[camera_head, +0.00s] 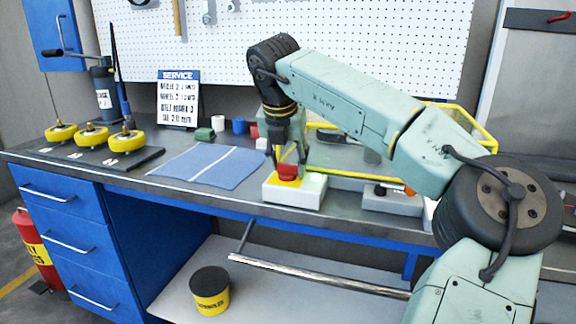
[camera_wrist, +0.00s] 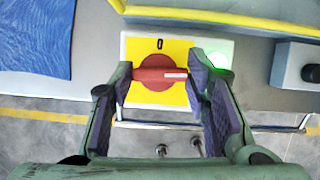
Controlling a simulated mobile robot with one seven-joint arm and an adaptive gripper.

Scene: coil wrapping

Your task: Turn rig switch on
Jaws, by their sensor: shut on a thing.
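The rig switch is a white box (camera_head: 307,197) with a yellow plate (camera_wrist: 179,51) and a red knob (camera_wrist: 153,73). It stands at the bench's front edge in the head view. The wrist view shows the knob's bar lying sideways, with a white mark at its right end and a "0" above the knob. A green lamp (camera_wrist: 216,58) glows on the right of the box, and it also shows in the head view (camera_head: 318,179). My gripper (camera_wrist: 160,80) is shut on the red knob, one finger at each side; in the head view my gripper (camera_head: 287,168) comes down from above.
A blue mat (camera_head: 207,166) lies left of the switch. A yellow-framed rig (camera_head: 335,170) stands behind and right of it. A grey box with a black knob (camera_head: 391,198) is to the right. Yellow wheels (camera_head: 93,135) and a service sign (camera_head: 178,98) are farther left.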

